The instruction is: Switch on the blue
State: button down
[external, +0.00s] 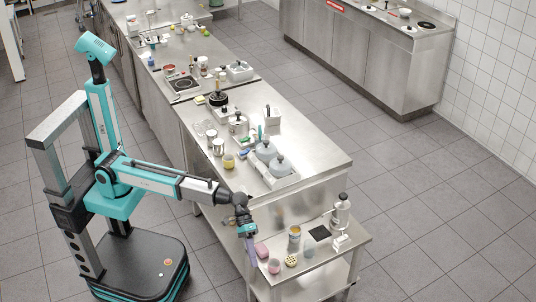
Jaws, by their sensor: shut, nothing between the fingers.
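My gripper (247,231) is shut and empty, pointing down beside the left edge of the low steel table, in front of the counter. A lavender upright piece (252,250) shows just below it; I cannot tell whether it touches my gripper.
A yellow cup (228,161) and metal pots crowd the counter. Its near right corner is bare.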

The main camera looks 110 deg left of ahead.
aim_at(248, 149)
jog(key=w+a+r+n+p, duration=0.2)
jog(key=a+r, duration=0.5)
jog(key=r, duration=0.3)
jog(key=s+a+r+n+y+p, duration=0.2)
jog(key=a+r+n+y, duration=0.15)
jog(key=a, duration=0.95)
jog(key=s+a+r+n+g+y+p, duration=0.1)
jog(key=s+a+r+n+y+p, duration=0.1)
jog(key=s+a+r+n, duration=0.2)
jog(key=s+a+r+n+g+y+p, duration=0.1)
jog(key=s+a+r+n, duration=0.3)
jog(key=s+a, duration=0.7)
jog(key=s+a+r+n+g+y+p, duration=0.2)
jog(key=s+a, duration=0.5)
jog(key=a, duration=1.4)
notch_tip(248, 149, up, 3)
jog(key=n+y+p, duration=0.1)
jog(key=n+p, duration=0.1)
jog(key=n, duration=0.1)
jog(key=shift+s+f, duration=0.15)
jog(key=shift+f, duration=0.1)
